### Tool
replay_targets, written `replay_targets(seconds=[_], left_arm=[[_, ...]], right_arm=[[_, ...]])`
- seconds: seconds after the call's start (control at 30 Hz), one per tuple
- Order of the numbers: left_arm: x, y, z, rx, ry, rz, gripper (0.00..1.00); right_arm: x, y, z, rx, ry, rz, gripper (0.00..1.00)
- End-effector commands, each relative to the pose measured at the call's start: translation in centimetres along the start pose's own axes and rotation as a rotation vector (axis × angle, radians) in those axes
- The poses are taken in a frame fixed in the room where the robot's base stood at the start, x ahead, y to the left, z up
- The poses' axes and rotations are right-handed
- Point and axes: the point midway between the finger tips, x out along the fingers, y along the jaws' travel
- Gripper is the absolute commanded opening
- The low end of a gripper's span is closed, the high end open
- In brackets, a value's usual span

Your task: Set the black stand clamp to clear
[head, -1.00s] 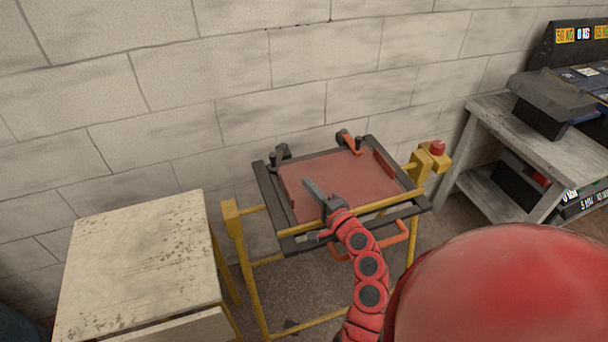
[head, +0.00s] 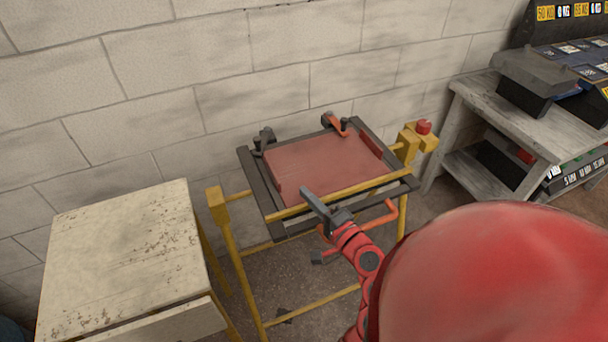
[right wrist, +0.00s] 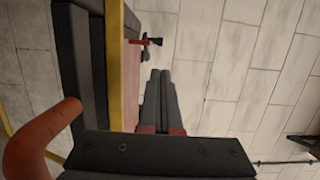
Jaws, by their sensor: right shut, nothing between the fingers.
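The black stand clamp (head: 264,138) is at the back left corner of the dark frame (head: 258,180), near the edge of the red panel (head: 325,160). It looks small, and its exact setting cannot be told. An orange clamp (head: 335,122) with a dark knob is at the back right. My right gripper (head: 306,193) is shut and empty at the front rail, apart from both clamps. Its closed fingers show in the right wrist view (right wrist: 160,95). My left gripper is not in view.
A yellow stand (head: 232,260) carries the frame. An orange handle (head: 385,218) sticks out at the front right. A red button (head: 424,127) is at the right post. A worn table (head: 120,250) stands left, a grey bench (head: 480,110) right. A block wall (head: 150,80) is behind.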

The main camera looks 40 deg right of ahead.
Motion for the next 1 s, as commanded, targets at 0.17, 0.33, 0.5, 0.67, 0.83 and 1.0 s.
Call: replay_targets(seconds=[0.17, 0.33, 0.5, 0.67, 0.83, 1.0], left_arm=[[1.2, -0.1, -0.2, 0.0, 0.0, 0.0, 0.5], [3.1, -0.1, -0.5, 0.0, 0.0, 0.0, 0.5], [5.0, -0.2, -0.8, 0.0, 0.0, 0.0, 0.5], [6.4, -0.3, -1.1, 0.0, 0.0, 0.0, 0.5], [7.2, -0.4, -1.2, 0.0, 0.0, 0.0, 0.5], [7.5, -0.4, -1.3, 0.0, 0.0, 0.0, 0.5]], right_arm=[[2.1, -0.6, -0.5, -0.007, -0.062, 0.015, 0.0], [5.7, -1.4, -1.8, -0.031, -0.19, 0.062, 0.0], [8.4, -2.2, -3.9, -0.057, -0.323, 0.136, 0.0], [9.4, -3.1, -6.4, -0.074, -0.419, 0.212, 0.0], [9.4, -3.8, -8.5, -0.08, -0.482, 0.27, 0.0], [9.3, -4.0, -9.3, -0.079, -0.506, 0.294, 0.0]])
